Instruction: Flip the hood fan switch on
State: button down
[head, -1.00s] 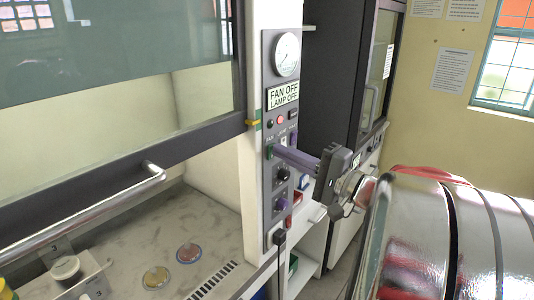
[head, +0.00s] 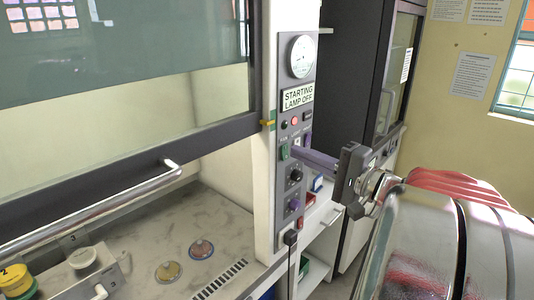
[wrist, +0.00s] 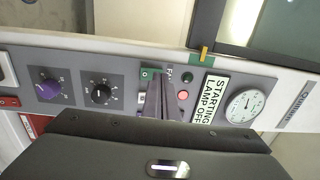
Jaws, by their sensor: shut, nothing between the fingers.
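The grey control panel (head: 293,215) stands upright on the hood's front post. Its sign (head: 297,97) reads "STARTING / LAMP OFF"; the sign (wrist: 208,99) also shows in the wrist view. The fan switch (head: 283,153) has a green part and sits below the sign; it also shows in the wrist view (wrist: 149,73). My gripper (head: 297,148) is shut and empty, its purple-grey fingers pointing at the panel. The fingertips (wrist: 153,82) are right beside the fan switch; I cannot tell whether they touch it. The fingers partly hide the neighbouring switch.
A round gauge (head: 302,57) sits above the sign. A red light (head: 294,121), a black knob (head: 296,175) and a purple knob (head: 293,204) are nearby. The glass sash (head: 120,60) with its rail (head: 90,215) is left. A dark cabinet (head: 350,70) stands behind.

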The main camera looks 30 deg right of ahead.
jog(key=r+v, duration=0.2)
jog(key=v, duration=1)
jog(key=shift+d, duration=0.1)
dwell(0.4)
jog(key=w+a+f+n+g, duration=0.3)
jog(key=a+f+n+g, duration=0.2)
jog(key=a+f+g, duration=0.75)
jog(key=s+a+f+n+h, duration=0.2)
jog(key=a+f+n, duration=0.1)
jog(key=a, duration=0.4)
jog(key=s+a+f+n+h, duration=0.2)
jog(key=s+a+n+h, duration=0.1)
jog(key=a+n, duration=0.3)
jog(key=shift+a+f, duration=0.4)
jog(key=shift+a, duration=0.65)
